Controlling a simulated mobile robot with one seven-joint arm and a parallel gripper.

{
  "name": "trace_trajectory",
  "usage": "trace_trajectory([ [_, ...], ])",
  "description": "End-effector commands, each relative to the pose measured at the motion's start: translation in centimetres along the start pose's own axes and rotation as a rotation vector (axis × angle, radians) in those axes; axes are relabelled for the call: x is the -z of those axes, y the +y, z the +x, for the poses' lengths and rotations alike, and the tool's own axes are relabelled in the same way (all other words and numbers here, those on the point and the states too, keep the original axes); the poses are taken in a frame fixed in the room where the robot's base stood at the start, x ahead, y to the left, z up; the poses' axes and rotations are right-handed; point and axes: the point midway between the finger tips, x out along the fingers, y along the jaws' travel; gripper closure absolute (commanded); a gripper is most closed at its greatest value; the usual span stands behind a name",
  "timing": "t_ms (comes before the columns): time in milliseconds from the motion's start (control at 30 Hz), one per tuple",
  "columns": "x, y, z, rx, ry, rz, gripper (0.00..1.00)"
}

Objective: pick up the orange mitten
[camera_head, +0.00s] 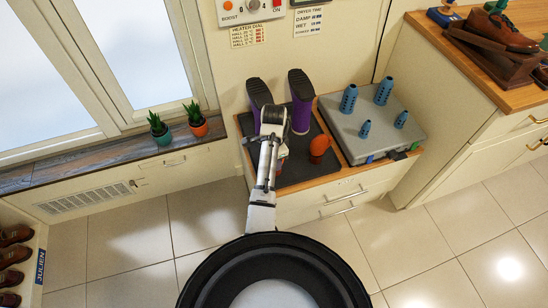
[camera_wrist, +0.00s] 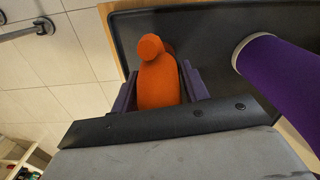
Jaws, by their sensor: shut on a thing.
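In the head view my arm reaches over the tray from the front, and the fingers are hard to make out. I cannot tell whether the mitten still touches the tray.
Two purple boots (camera_head: 301,97) stand at the tray's back; one (camera_wrist: 285,85) is close right of my gripper in the wrist view. A grey rack with blue pegs (camera_head: 372,122) is to the right. Potted plants (camera_head: 160,130) line the sill. Tiled floor (camera_head: 130,225) lies left.

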Motion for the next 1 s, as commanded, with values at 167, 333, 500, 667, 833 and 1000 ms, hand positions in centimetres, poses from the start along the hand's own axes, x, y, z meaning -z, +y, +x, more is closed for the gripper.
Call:
trace_trajectory([
  [167,0.0,-0.1,-0.6,0.002,0.001,0.0,0.77],
  [333,0.1,-0.1,-2.5,0.004,0.001,0.001,0.77],
  [500,0.0,-0.1,-6.2,0.006,0.002,0.001,0.77],
  [667,0.0,0.0,-9.4,0.0,0.0,0.0,0.77],
  [833,0.0,-0.1,-12.6,0.001,-0.001,-0.001,0.77],
  [1000,-0.1,-0.2,-15.8,0.002,0.0,-0.001,0.77],
])
